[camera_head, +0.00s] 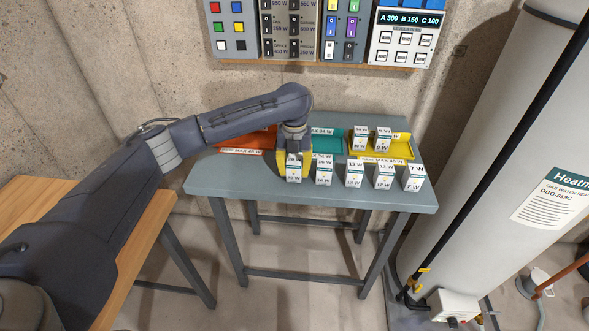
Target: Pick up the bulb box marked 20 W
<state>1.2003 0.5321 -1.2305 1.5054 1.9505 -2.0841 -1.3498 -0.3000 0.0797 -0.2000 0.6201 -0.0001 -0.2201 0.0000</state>
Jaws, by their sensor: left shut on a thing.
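My left gripper (293,161) reaches down over the front row of bulb boxes on the grey table (240,185). It is shut on the leftmost white-and-teal box (293,173), whose small label seems to read 20 W. The gripper covers the upper part of this box. I cannot tell whether its base touches the table. To its right stand boxes marked 16 W (323,172), 13 W (355,174), 12 W (384,176) and 7 W (414,179). My right gripper is not in view.
Behind the row are an orange-red tray (242,143), a teal tray (327,145) and a yellow tray (405,153). Two boxes (360,138) (383,138) stand in the yellow one. A switch panel (290,30) hangs on the wall. A large water heater (490,150) stands at right.

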